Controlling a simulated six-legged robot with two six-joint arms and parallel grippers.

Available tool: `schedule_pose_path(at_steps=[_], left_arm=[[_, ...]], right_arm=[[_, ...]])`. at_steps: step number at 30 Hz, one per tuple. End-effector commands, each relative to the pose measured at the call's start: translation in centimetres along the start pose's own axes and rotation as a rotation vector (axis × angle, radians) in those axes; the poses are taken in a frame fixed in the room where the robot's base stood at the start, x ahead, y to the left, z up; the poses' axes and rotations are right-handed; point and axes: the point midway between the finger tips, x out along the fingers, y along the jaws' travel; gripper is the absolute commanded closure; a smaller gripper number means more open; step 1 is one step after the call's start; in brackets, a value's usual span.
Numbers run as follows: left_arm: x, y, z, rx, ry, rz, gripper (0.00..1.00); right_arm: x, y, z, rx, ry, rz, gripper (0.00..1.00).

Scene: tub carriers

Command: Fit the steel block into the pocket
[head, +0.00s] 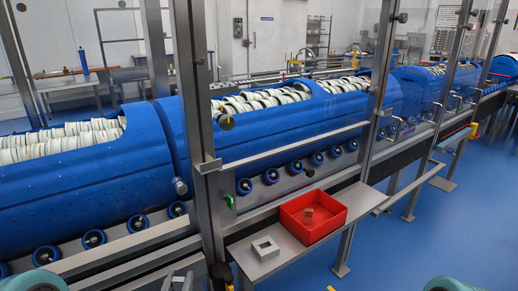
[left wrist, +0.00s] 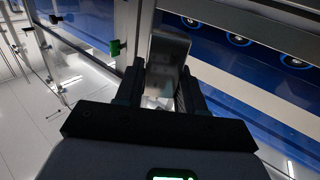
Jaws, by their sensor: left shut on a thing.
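My left gripper (head: 180,283) shows only in part at the bottom edge of the head view, left of the small shelf. In the left wrist view its two dark fingers (left wrist: 161,88) are shut on a grey, shiny block (left wrist: 168,52), which looks like the steel block. The block sticks out past the fingertips. A pale square fixture with a dark square pocket (head: 265,247) sits on the left part of the shelf, apart from the gripper. My right gripper is not in view.
A red tray (head: 338,222) with a small brownish block (head: 308,212) in it stands on the steel shelf (head: 293,250), right of the fixture. A metal post (head: 205,150) with a green part (head: 228,201) rises behind the shelf's left end. Blue machine drums (head: 290,125) lie beyond.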

Motion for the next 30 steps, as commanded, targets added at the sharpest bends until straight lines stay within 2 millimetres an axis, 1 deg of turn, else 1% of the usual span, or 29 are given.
schedule_pose_path(at_steps=[1,3,6,9,13,18,20,30], left_arm=[[0.0,0.0,-3.5,0.0,0.001,0.0,0.86],[0.0,0.0,-5.3,0.0,0.001,0.0,0.86],[0.0,0.0,-7.4,0.0,0.001,0.0,0.86],[0.0,0.0,-8.7,0.0,0.001,0.0,0.86],[-0.3,0.0,-9.5,0.0,0.001,0.0,0.86],[-3.3,0.0,-10.8,0.0,0.0,0.0,0.86],[-3.7,0.0,-11.0,0.0,0.0,-0.001,0.86],[-3.9,-0.1,-11.0,0.0,0.001,-0.001,0.86]], right_arm=[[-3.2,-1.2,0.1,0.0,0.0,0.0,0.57],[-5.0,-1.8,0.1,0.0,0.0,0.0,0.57],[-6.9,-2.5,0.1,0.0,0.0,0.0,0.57],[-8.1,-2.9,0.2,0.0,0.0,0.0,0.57],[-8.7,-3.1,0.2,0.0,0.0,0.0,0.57],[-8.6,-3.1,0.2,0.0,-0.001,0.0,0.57],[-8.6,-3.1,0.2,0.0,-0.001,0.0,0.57],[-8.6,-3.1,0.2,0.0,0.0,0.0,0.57]])
